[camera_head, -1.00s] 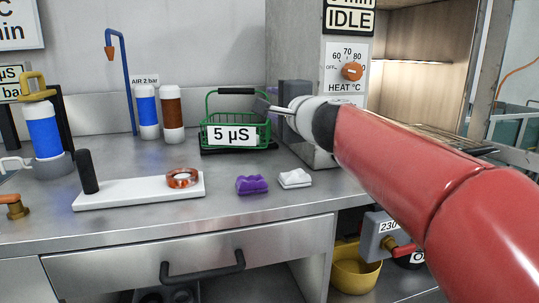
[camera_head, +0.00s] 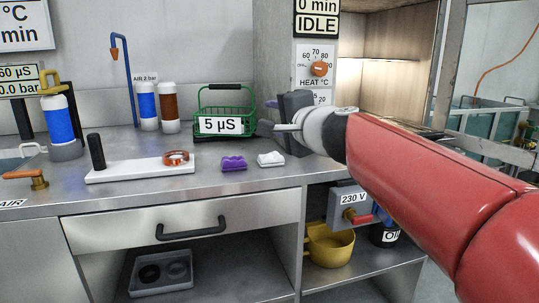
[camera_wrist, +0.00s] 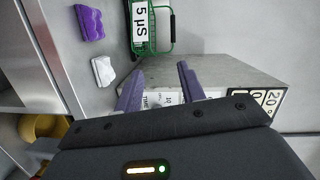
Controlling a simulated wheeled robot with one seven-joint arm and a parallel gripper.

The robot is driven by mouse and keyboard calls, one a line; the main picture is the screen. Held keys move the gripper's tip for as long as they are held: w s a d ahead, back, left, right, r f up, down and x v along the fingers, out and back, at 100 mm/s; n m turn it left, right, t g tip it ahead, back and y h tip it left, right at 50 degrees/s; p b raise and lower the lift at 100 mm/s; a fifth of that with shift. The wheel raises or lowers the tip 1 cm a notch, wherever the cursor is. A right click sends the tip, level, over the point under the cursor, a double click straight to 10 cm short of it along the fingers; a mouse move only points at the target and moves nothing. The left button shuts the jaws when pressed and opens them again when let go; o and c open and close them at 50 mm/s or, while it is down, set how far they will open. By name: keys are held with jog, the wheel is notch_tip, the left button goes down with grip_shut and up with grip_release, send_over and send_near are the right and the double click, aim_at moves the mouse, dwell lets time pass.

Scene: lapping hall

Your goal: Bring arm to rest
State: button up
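My arm (camera_head: 430,180) is red with a pale wrist and reaches in from the lower right, over the right part of the steel bench. My gripper (camera_head: 268,116) is held above the bench, in front of the heating cabinet (camera_head: 320,85) and just right of the green wire basket (camera_head: 210,109). In the wrist view its two purple fingers stand apart with nothing between them; my gripper (camera_wrist: 158,76) is open and faces the cabinet's labelled front. The arm partly hides the cabinet.
A purple block (camera_head: 233,163) and a white block (camera_head: 271,159) lie on the bench. A white board (camera_head: 130,173) carries an orange ring (camera_head: 176,158). A 230 V box (camera_head: 348,204) and a yellow pot (camera_head: 330,244) are below right. The closed drawer (camera_head: 190,225) has a black handle.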

jog(key=s+d+f+n+g+h, duration=0.2)
jog(key=s+d+f+n+g, duration=0.1)
jog(key=s+f, duration=0.6)
jog(key=s+d+f+n+g+h+p, duration=0.1)
jog(key=s+d+f+n+g+h, duration=0.2)
jog(key=s+d+f, duration=0.3)
jog(key=s+d+f+n+g+h, duration=0.2)
jog(key=s+d+f+n+g, duration=0.1)
jog(key=s+f, duration=1)
jog(key=shift+s+d+f+n+g+h+p, duration=0.15)
jog(key=shift+d+n+g+h+p, duration=0.25)
jog(key=shift+d+n, duration=0.5)
